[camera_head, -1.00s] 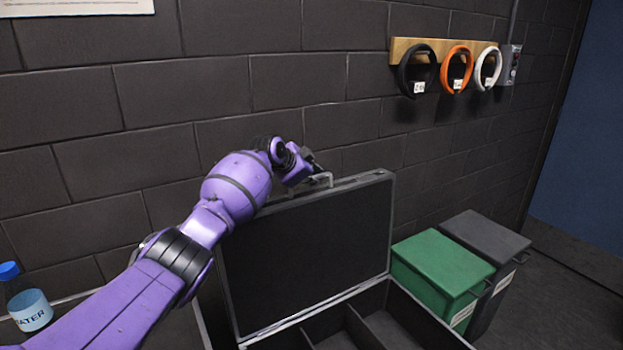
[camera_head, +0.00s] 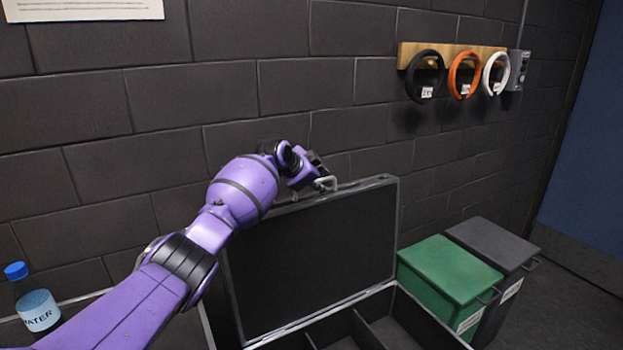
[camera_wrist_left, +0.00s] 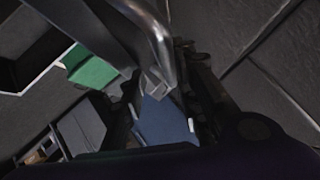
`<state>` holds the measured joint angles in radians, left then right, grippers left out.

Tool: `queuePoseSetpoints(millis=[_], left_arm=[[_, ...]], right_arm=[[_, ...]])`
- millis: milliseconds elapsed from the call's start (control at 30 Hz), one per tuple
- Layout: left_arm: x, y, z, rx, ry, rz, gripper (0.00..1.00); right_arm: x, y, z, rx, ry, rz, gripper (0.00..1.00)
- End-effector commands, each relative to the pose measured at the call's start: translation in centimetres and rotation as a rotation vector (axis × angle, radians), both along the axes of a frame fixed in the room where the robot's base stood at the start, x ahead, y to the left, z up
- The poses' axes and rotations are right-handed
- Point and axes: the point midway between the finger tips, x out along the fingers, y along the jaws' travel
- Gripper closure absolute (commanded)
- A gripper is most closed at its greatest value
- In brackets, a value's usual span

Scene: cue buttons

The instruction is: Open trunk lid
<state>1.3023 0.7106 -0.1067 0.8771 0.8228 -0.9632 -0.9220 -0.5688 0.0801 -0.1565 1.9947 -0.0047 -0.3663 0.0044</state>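The trunk lid (camera_head: 310,255) is a dark panel with a metal rim, standing raised and close to upright at the back of the trunk. The trunk's open body (camera_head: 385,322) shows dividers inside, cut off by the lower picture edge. A metal handle (camera_head: 327,184) sits on the lid's top edge. My left gripper (camera_head: 316,170) is at this handle. In the left wrist view, the handle (camera_wrist_left: 160,45) passes close in front of my left gripper (camera_wrist_left: 165,112), whose fingers look apart, with blue background between them. Contact with the handle is unclear. My right gripper is out of view.
A green bin (camera_head: 450,280) and a dark grey bin (camera_head: 495,250) stand right of the trunk. A water bottle (camera_head: 35,305) is at the lower left. Black, orange and white rings (camera_head: 464,75) hang on the brick wall, which is close behind the lid.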

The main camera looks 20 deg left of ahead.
Motion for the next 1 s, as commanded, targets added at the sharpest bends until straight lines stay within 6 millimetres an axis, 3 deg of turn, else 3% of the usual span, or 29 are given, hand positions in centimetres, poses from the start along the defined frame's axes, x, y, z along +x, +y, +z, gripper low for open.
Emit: queuePoseSetpoints(millis=[600, 1000], left_arm=[[-8.0, 1.7, 6.3, 0.003, -0.001, 0.001, 0.71], [-9.0, 1.7, 7.1, 0.001, 0.000, -0.001, 0.71]], right_arm=[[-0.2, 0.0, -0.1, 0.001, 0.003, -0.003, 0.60], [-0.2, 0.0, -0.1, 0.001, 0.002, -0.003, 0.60]])
